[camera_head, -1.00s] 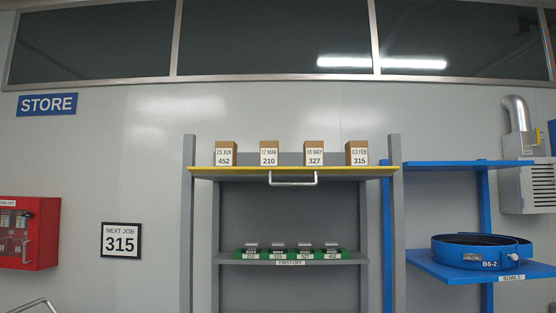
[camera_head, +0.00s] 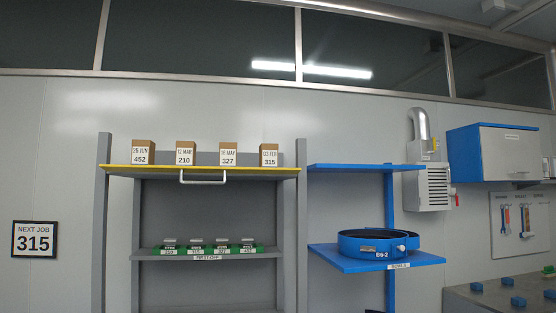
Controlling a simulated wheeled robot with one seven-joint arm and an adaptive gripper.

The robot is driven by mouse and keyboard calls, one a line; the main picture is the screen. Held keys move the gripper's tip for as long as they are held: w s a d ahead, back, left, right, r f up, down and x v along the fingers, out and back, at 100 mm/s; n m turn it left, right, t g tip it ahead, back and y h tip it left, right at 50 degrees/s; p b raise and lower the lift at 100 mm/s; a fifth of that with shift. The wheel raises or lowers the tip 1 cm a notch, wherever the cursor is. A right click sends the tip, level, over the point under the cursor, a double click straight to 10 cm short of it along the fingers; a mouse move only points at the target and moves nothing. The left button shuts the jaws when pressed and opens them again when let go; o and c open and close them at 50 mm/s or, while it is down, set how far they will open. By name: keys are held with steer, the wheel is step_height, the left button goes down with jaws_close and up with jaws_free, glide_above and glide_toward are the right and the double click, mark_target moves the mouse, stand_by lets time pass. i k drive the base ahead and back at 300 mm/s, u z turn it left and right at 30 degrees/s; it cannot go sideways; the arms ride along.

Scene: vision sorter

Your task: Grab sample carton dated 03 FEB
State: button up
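The carton labelled 03 FEB 315 (camera_head: 268,156) stands upright at the right end of the yellow top shelf (camera_head: 220,172) of a grey rack. It is a small brown carton with a white label. To its left on the same shelf stand the 18 MAY 327 carton (camera_head: 228,155), the carton numbered 210 (camera_head: 186,154) and the 25 JUN 452 carton (camera_head: 143,153). A sign reading NEXT JOB 315 (camera_head: 34,239) hangs on the wall at the left. My gripper is not in view.
A metal handle (camera_head: 203,181) sticks out from the yellow shelf's front. A lower shelf (camera_head: 160,256) holds several small items in a green holder. A bench (camera_head: 480,295) with blue blocks stands lower right.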

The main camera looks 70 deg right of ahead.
mark_target(269, 152)
steer(key=u, duration=0.05)
steer(key=k, duration=0.6)
steer(key=z, duration=1.85)
